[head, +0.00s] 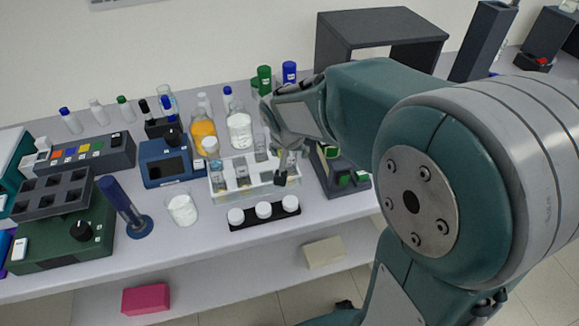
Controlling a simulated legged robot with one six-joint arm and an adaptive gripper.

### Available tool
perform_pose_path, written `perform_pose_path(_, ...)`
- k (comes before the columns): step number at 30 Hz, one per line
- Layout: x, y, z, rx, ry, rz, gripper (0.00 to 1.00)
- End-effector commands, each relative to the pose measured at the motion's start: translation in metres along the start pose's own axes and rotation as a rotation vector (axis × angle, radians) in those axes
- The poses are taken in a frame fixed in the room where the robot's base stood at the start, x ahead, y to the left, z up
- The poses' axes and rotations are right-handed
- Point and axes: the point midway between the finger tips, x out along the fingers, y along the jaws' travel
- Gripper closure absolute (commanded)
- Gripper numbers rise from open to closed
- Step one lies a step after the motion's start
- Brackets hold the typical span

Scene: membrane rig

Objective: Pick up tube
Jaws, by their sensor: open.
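A white rack (253,190) stands in the middle of the bench and holds several clear tubes or small vessels, one of them a tube (242,175) in its middle. My gripper (282,170) is open over the right end of the rack, with its fingers pointing down. A clear vessel (260,150) stands just left of the fingers. The fingers partly cover the rack's right end, and I cannot tell whether a tube sits between them.
A black holder with white-capped vials (264,210) lies in front of the rack. Bottles, including an orange one (203,133), stand behind it. A beaker (182,209) and a blue stand (138,226) are to the left. A dark green device (343,172) is close on the right.

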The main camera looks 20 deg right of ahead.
Motion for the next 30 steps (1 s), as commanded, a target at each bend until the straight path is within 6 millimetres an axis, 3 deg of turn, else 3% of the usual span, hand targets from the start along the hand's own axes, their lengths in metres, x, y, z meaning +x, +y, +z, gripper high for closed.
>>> perform_pose_path(8, 0.006, 0.000, 0.000, 0.000, 0.000, 0.000, 0.20)
perform_pose_path(13, 0.005, 0.000, 0.000, 0.000, 0.000, 0.000, 0.74)
perform_pose_path(15, 0.005, 0.000, 0.000, 0.000, 0.000, 0.000, 0.84)
perform_pose_path(25, 0.005, 0.000, 0.000, 0.000, 0.000, 0.000, 0.85)
perform_pose_path(30, -0.014, 0.000, -0.008, 0.001, 0.004, -0.002, 0.85)
